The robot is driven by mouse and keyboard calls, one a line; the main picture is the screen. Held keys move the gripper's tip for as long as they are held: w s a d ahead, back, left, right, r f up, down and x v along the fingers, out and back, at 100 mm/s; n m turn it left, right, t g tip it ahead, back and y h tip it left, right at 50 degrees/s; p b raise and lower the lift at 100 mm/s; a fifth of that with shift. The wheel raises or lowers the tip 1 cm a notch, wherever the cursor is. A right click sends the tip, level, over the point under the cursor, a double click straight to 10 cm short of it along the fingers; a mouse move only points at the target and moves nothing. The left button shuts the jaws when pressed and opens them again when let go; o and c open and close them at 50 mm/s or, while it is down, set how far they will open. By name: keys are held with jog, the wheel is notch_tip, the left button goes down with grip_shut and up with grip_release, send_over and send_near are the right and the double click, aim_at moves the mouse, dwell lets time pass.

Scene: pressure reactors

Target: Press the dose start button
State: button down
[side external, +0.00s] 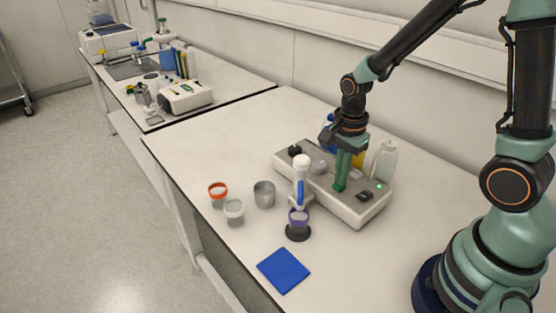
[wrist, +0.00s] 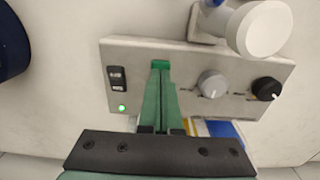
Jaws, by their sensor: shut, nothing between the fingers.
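The grey reactor unit (side external: 360,212) stands on the bench, and its top panel (wrist: 215,60) fills the middle of the wrist view. My gripper (side external: 340,188) points down over this panel with its green fingers together and empty. In the wrist view the fingertips of my gripper (wrist: 160,70) lie between the black rocker switch and the grey knob. A brighter green patch, which looks like the dose start button (wrist: 160,64), shows right at the fingertips. They cover most of it, and I cannot tell whether they touch or press it.
The panel also has a black rocker switch (wrist: 117,78), a lit green lamp (wrist: 122,108), a grey knob (wrist: 212,83) and a black knob (wrist: 266,88). A white stirrer head (side external: 302,162) rises in front. Bottles (side external: 384,162) stand behind; cups (side external: 234,211) and a blue mat (side external: 283,270) lie in front.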

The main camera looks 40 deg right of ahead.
jog(key=shift+f, duration=0.15)
jog(key=shift+s+f, duration=0.15)
jog(key=shift+f, duration=0.95)
notch_tip(320, 180, up, 15)
jog(key=shift+w+f, duration=0.15)
jog(key=shift+w, duration=0.2)
dwell(0.4)
notch_tip(320, 180, up, 5)
jog(key=n+t, duration=0.4)
jog(key=n, duration=0.9)
send_over(344, 199)
jog(key=n, duration=0.1)
jog(key=s+n+t, duration=0.1)
jog(key=n, duration=0.3)
jog(key=shift+s+a+r+t, duration=0.15)
jog(key=shift+a+r+t, duration=0.15)
